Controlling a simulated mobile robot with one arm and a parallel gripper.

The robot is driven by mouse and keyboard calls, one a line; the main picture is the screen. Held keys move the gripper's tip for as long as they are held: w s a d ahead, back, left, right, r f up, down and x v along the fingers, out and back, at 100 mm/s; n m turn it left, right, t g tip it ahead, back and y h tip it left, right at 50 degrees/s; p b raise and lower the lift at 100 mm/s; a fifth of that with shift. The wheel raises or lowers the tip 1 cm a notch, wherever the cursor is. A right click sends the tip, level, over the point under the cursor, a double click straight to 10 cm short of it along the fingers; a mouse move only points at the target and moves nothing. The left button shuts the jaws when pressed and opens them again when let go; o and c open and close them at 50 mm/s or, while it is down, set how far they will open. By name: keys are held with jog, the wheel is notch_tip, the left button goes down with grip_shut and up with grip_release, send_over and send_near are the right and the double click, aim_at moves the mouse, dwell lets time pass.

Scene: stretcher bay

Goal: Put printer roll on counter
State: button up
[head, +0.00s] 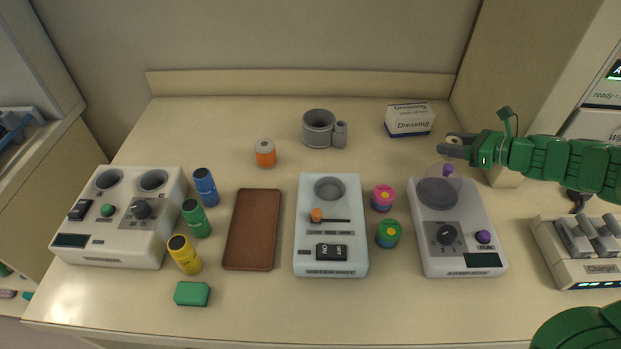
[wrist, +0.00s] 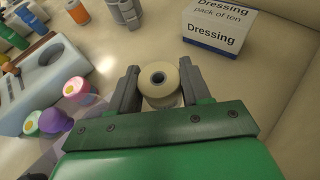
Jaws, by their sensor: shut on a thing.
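The printer roll (wrist: 158,80) is a cream-coloured roll with a dark-rimmed core. It sits between the two grey fingers of my gripper (wrist: 158,88) in the wrist view, which are shut on it. In the head view my gripper (head: 455,146) is at the right, beyond the right-hand device, and the roll (head: 454,138) shows only in part behind the fingers. The counter (head: 270,310) is a cream worktop with a low back edge. I cannot tell whether the roll touches the counter.
A Dressing box (head: 409,121) stands just left of my gripper, near the back. A grey cup holder (head: 319,128) and an orange jar (head: 265,153) are further left. Three devices, several bottles and a brown tray (head: 252,229) fill the front. The counter's back left is clear.

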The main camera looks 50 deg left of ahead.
jog(key=s+a+r+n+g, duration=0.2)
jog(key=s+a, duration=0.2)
jog(key=a, duration=0.9)
notch_tip(320, 180, down, 10)
jog(key=shift+f, duration=0.15)
jog(key=shift+h, duration=0.3)
jog(key=o, duration=1.1)
jog(key=shift+c, duration=0.2)
jog(key=shift+w+d+r, duration=0.15)
jog(key=shift+d+r, duration=0.2)
jog(key=shift+d, duration=0.25)
jog(key=v, duration=1)
jog(key=shift+d, duration=0.35)
